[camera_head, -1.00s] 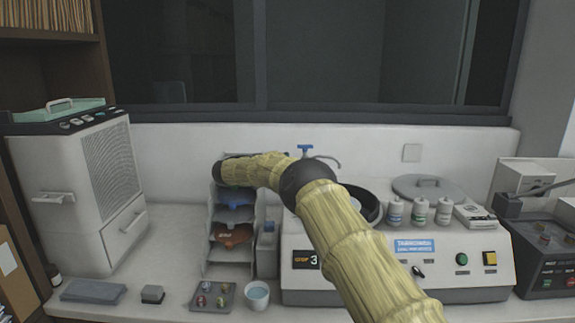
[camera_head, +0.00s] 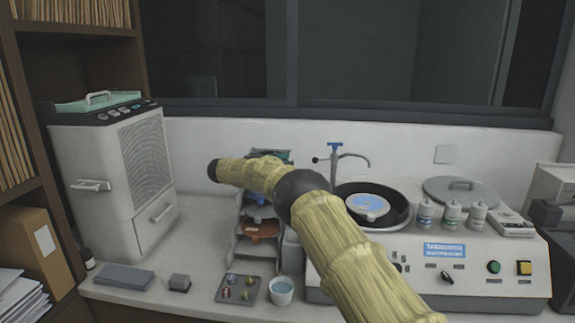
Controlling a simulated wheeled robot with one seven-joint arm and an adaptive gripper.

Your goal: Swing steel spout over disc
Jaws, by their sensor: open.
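The steel spout (camera_head: 356,156) curves rightward from a post with a blue handle (camera_head: 335,145) behind the grinder-polisher. Its tip hangs near the back rim of the black bowl (camera_head: 400,222); I cannot judge its exact depth over the bowl. The disc (camera_head: 368,204), pale blue and white, lies in that bowl, lower in the picture than the spout tip. My arm reaches from the bottom right across the machine's left part to a dark joint at the left. No gripper fingers show. The arm hides the bowl's lower left side.
A grey lid (camera_head: 460,191) and several small bottles (camera_head: 449,214) stand on the machine (camera_head: 490,260) right of the bowl. A tiered rack (camera_head: 262,250) stands left, partly behind my arm. A cup (camera_head: 282,291) and a small tray (camera_head: 238,289) sit at the counter's front.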

